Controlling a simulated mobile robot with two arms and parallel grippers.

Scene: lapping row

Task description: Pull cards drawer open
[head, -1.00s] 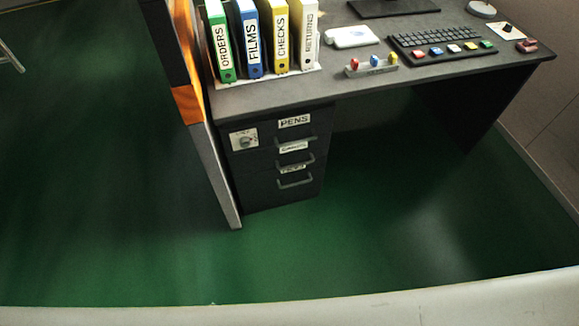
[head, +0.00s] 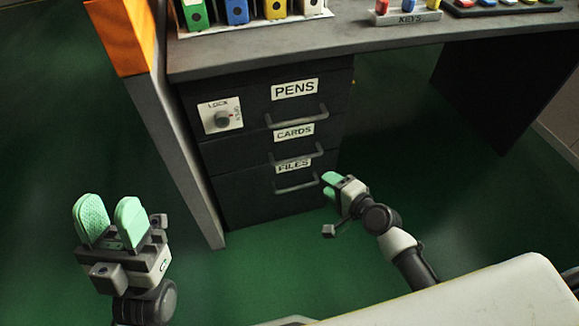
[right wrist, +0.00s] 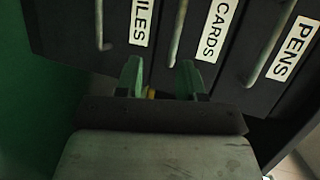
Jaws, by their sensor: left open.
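The cards drawer (head: 294,132) is the middle one in the dark cabinet under the desk, shut, with a white CARDS label. Its grey bar handle (head: 298,155) sits below the label; the handle also shows in the right wrist view (right wrist: 178,34). My right gripper (head: 331,186) is low, to the right of the drawer fronts. In the right wrist view its green fingers (right wrist: 160,80) are apart with nothing held; the cards handle lies beyond them, nearer the right finger. My left gripper (head: 110,225) is open and empty, left of the cabinet.
The pens drawer (head: 294,90) is above and the files drawer (head: 293,167) below, both shut. A lock dial (head: 221,116) is at the upper left. An orange and grey partition (head: 178,150) stands left of the cabinet. Green floor (head: 400,150) is clear under the desk.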

